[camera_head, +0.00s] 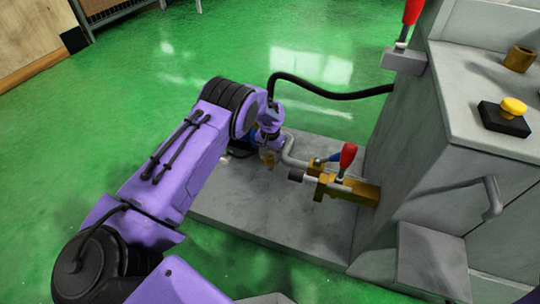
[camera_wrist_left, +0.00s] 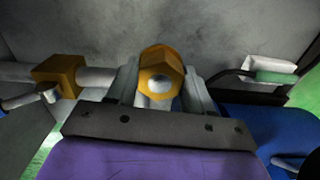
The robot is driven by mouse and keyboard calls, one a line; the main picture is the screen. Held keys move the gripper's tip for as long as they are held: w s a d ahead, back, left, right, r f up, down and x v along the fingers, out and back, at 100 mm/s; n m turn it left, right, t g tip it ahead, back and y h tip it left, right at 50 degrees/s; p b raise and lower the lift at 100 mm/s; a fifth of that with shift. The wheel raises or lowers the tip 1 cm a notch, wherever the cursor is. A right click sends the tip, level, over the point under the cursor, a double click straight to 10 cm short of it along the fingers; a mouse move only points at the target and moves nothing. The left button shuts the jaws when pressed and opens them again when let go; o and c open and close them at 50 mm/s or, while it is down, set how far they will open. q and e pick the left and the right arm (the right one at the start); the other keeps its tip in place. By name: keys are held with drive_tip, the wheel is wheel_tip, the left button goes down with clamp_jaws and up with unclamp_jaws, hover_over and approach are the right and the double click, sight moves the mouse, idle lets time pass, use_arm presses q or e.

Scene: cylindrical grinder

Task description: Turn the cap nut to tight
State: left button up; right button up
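The cap nut (camera_wrist_left: 160,72) is a gold hexagonal nut with a pale round centre, on a grey pipe. In the wrist view it sits between the two grey fingertips of my left gripper (camera_wrist_left: 161,80), one on each side. I cannot tell whether the fingers press on it. In the head view my left gripper (camera_head: 268,152) reaches down beside the bent pipe, and a small gold part (camera_head: 269,160) shows there, partly hidden by the gripper. My right gripper is out of view.
A grey bent pipe (camera_head: 291,154) leads to a brass valve (camera_head: 340,190) with a red-knobbed lever (camera_head: 347,157). A black hose (camera_head: 325,92) arches above. The grey machine body (camera_head: 405,160) stands to the right on a grey base (camera_head: 250,208). Green floor is open behind.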

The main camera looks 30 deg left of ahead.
use_arm(q)
drive_tip(key=shift+m, duration=0.3)
drive_tip(key=shift+m+p, duration=0.3)
drive_tip(key=shift+m, duration=0.7)
drive_tip(key=m+p, duration=0.1)
drive_tip(key=m, duration=0.3)
drive_tip(key=shift+m, duration=0.3)
drive_tip(key=m, duration=0.4)
drive_tip(key=shift+m, duration=0.3)
drive_tip(key=shift+a+m, duration=0.1)
drive_tip(key=shift+m, duration=2.4)
drive_tip(key=o, duration=1)
drive_tip(key=shift+c, duration=0.2)
